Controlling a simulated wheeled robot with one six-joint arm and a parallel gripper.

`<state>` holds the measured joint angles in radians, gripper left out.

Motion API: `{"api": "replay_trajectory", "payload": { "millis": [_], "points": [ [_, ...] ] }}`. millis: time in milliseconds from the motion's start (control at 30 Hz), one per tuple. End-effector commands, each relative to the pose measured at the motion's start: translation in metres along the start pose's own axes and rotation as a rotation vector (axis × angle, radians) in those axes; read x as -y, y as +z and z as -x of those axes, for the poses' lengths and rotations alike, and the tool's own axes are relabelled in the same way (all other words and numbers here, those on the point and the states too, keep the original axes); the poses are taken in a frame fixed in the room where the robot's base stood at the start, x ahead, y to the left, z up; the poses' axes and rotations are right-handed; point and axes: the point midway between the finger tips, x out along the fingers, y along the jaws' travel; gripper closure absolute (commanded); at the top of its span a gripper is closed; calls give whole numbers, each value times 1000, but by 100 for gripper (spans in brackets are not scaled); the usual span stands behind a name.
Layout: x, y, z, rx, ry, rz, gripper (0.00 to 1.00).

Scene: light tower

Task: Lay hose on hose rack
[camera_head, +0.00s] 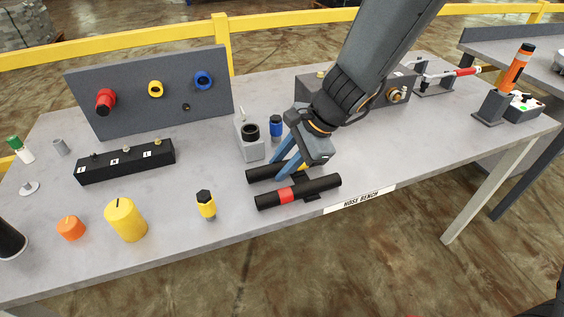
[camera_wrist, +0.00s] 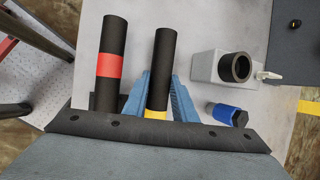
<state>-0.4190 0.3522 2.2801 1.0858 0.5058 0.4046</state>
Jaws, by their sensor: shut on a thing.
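My gripper (camera_head: 284,171) is shut on a black hose with a yellow band (camera_head: 263,172), near the front edge of the bench. In the wrist view this hose (camera_wrist: 161,60) runs between the blue fingers (camera_wrist: 157,98), with its yellow band close to the palm. I cannot tell whether it touches what is under it. A second black hose with a red band (camera_head: 325,184) lies beside it, nearer the edge and roughly parallel; it also shows in the wrist view (camera_wrist: 113,40). A dark support (camera_head: 316,195) shows partly beneath the hoses, which may be the hose rack.
A grey block with a black ring (camera_head: 249,148) and a blue capped piece (camera_head: 276,127) stand close behind the gripper. A grey upright panel (camera_head: 135,105) and a black labelled block (camera_head: 125,163) are left. Yellow and orange pieces stand front left. The bench's front edge is close.

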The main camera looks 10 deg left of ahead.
Motion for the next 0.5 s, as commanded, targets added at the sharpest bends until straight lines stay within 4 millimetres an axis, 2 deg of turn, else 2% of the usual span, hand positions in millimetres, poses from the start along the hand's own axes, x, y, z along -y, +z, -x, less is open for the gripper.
{"api": "replay_trajectory", "payload": {
  "millis": [367,400,500],
  "points": [
    [-3,-2,-5,-2,3,0,100],
    [-3,-3,-5,-2,3,0,72],
    [-4,-3,-6,-2,5,-1,55]
  ]
}}
